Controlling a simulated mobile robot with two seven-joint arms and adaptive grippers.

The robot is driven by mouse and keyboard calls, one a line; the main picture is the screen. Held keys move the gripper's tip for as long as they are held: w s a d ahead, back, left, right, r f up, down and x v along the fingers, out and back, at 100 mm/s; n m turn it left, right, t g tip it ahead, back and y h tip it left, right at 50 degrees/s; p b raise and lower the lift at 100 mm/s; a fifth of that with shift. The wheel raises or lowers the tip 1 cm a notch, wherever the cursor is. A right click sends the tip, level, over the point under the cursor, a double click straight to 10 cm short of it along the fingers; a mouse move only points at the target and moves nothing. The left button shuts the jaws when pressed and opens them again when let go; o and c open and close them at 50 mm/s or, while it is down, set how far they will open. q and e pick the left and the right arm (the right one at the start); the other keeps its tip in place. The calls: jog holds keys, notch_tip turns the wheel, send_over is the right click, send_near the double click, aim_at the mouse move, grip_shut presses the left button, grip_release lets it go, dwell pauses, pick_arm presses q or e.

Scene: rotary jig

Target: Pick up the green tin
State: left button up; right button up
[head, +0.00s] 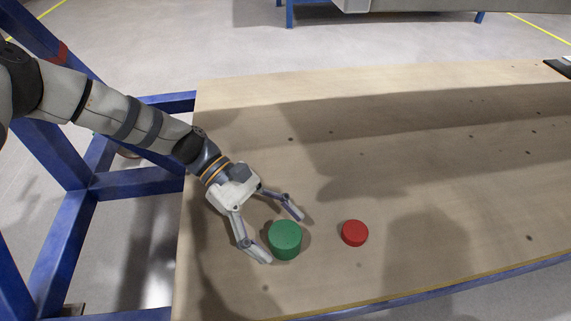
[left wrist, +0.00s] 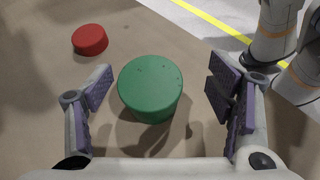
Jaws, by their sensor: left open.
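The green tin (head: 285,239) is a short round cylinder standing upright on the wooden table, near its front left. My left gripper (head: 284,240) is open, with its two fingers spread on either side of the tin in the head view. In the left wrist view the green tin (left wrist: 150,87) lies between the open fingers of my left gripper (left wrist: 160,95), with gaps on both sides and no visible contact. My right gripper is not seen in the head view.
A smaller red tin (head: 355,233) stands on the table to the right of the green one, also seen in the left wrist view (left wrist: 90,39). The wooden tabletop (head: 420,170) is otherwise mostly clear. A blue frame (head: 130,182) stands beside the table's left edge.

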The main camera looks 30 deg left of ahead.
pick_arm(q)
jog(key=shift+x, duration=1)
jog(key=shift+w+d+f, duration=0.1)
jog(key=shift+d+f, duration=0.15)
jog(key=c, duration=1.4)
